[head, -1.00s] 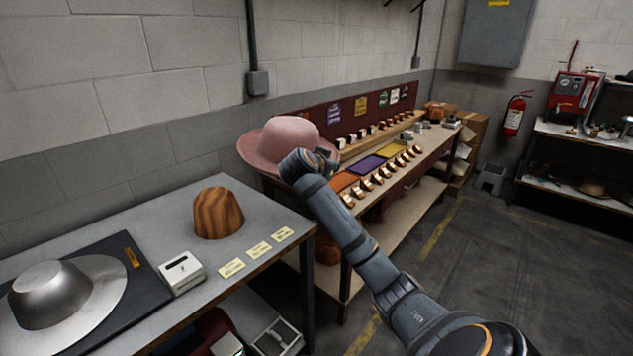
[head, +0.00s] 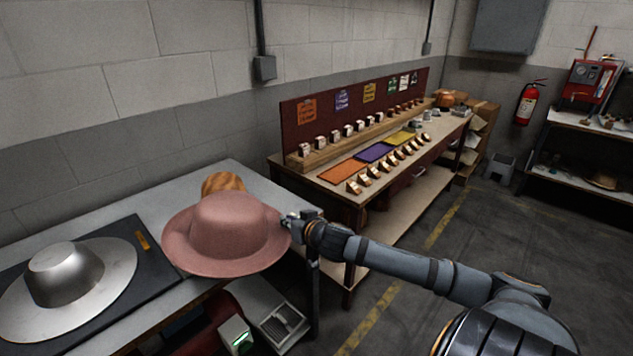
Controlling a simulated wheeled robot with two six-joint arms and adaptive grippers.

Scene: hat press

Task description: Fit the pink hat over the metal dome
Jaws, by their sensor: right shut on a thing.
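The pink hat (head: 226,229) is held in the air, brim down and crown up, in front of the grey table's right part. My right gripper (head: 289,220) is shut on the right edge of its brim. The metal dome (head: 64,272), silver with a wide flat metal brim, sits on a dark mat at the left of the table. The hat is to the right of the dome and apart from it. My left gripper is not in view.
A wooden hat block (head: 221,183) stands behind the pink hat, mostly hidden. The grey table (head: 150,193) carries the dark mat (head: 151,263). A long workbench (head: 330,172) with coloured panels stands at the back right. Below the table is a grey tray (head: 279,322).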

